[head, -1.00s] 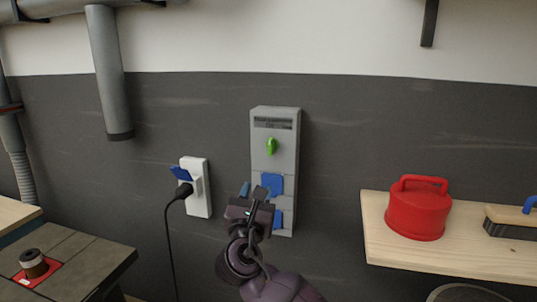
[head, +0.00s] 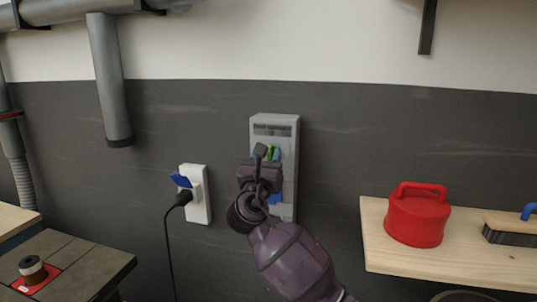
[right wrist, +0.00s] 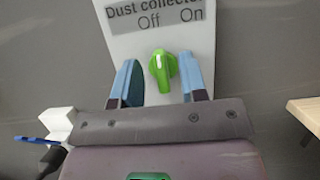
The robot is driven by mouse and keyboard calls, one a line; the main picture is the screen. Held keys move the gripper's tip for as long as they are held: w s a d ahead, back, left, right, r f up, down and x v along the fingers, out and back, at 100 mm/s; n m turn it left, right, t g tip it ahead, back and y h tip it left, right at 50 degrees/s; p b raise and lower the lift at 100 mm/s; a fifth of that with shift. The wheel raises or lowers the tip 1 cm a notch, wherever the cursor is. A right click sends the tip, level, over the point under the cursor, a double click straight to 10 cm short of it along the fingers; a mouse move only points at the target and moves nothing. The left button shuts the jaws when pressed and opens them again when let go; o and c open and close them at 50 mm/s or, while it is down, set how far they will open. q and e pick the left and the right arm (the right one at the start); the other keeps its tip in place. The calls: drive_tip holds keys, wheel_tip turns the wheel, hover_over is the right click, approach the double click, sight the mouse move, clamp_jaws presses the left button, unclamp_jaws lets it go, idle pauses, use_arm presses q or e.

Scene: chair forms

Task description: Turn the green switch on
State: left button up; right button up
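The green switch (right wrist: 162,70) is a rotary knob on a grey wall panel (right wrist: 117,22) labelled "Dust collector", with "Off" and "On" above it. In the right wrist view its upper end leans slightly left of upright, under the "Off" side. My right gripper (right wrist: 162,80) is open, with one blue-padded finger on each side of the knob and visible gaps between. My left gripper is not in view.
A white outlet (head: 197,195) with a black plug and blue flap is left of the panel. A red lidded container (head: 417,216) and a brush (head: 513,226) stand on a wooden shelf (head: 430,262) at right. A table with a spool (head: 32,268) is at lower left.

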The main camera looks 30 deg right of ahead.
drive_tip(key=shift+w+d+r, duration=0.15)
drive_tip(key=shift+w+d, duration=0.05)
drive_tip(key=shift+d, duration=0.1)
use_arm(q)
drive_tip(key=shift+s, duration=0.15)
use_arm(e)
clamp_jaws()
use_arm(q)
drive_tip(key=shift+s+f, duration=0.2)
